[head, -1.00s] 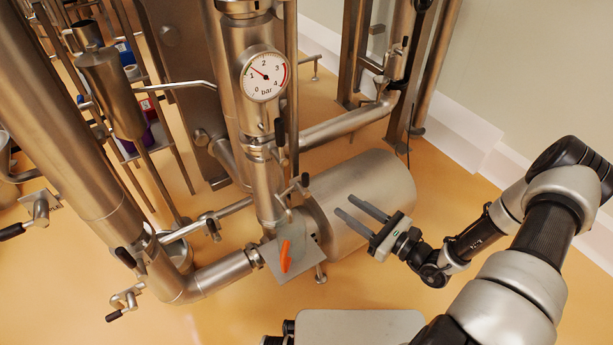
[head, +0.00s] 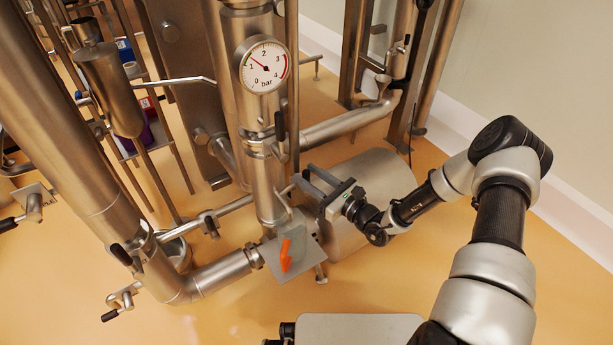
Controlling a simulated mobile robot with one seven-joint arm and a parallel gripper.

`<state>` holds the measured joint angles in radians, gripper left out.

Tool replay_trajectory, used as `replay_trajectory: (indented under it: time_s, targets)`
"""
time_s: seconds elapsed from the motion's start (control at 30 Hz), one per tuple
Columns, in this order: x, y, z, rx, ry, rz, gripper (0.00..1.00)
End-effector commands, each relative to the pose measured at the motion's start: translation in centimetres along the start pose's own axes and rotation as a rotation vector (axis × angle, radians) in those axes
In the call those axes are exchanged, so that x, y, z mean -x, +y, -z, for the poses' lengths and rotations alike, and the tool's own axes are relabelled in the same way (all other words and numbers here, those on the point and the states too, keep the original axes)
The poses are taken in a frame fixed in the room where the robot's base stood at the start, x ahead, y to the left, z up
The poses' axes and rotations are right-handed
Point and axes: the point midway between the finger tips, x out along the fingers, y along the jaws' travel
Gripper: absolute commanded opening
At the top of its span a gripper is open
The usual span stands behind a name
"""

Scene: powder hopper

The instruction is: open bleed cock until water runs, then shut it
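No label marks the bleed cock, so I cannot tell for sure which fitting it is. A small cock (head: 398,48) sits above a metal funnel (head: 382,84) on the back right pipework; I see no water there. My gripper (head: 303,173) is open and appears empty, its two fingers pointing left beside the upright pipe below the gauge. The fingers overlap a small fitting on that pipe and partly hide it; contact cannot be told. An orange lever (head: 286,254) lies over a square plate (head: 300,265) below and left of my gripper.
A pressure gauge (head: 264,65) reads a little above 1 bar. A steel cylinder (head: 375,170) lies behind my gripper. Thick pipes (head: 60,130) and black-handled valves (head: 122,302) crowd the left. The orange floor (head: 450,300) is open at the right.

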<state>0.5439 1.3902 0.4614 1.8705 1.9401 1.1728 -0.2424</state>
Motion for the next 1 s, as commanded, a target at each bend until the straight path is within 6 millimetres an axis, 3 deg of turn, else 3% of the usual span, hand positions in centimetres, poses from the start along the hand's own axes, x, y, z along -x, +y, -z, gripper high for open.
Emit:
replay_trajectory:
  time_s: [0.13, 0.43, 0.67, 1.0]
  targets:
    - [-1.03, 0.0, 0.02, 0.001, 0.0, 0.0, 0.37]
    - [-1.2, -0.01, -0.03, 0.001, 0.001, 0.0, 0.37]
    - [-1.18, -0.01, -0.02, 0.001, 0.0, 0.0, 0.0]
    - [-1.14, -0.02, -0.01, -0.014, -0.003, 0.0, 0.0]
